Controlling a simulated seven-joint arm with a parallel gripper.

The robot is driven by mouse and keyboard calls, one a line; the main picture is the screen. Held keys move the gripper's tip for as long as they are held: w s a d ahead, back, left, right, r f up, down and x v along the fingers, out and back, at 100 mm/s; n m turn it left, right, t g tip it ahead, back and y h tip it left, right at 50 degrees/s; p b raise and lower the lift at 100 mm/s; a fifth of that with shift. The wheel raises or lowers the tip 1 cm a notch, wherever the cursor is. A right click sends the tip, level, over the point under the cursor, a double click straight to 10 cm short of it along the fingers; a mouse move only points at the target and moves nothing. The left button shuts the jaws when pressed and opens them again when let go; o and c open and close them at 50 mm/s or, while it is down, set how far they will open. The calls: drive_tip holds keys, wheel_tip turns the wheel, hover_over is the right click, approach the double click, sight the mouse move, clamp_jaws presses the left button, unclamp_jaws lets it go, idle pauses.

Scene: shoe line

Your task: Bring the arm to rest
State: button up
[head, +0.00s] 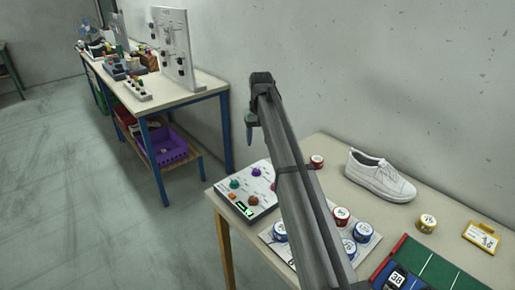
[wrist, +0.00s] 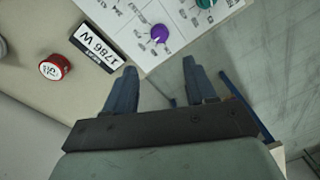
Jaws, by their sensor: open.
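My gripper (wrist: 157,85) shows in the wrist view with its two dark fingers spread apart and nothing between them. It is above the left edge of the near table (head: 336,160), close to the white panel with coloured knobs (head: 243,205). In the wrist view a purple knob (wrist: 160,33) of that panel lies beyond the fingertips.
A white shoe (head: 380,178) stands by the wall. A green mat (head: 440,272) lies front right. A second bench (head: 187,95) holds equipment. Floor (head: 90,190) on the left is open.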

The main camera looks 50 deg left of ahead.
drive_tip(key=shift+r, duration=0.65)
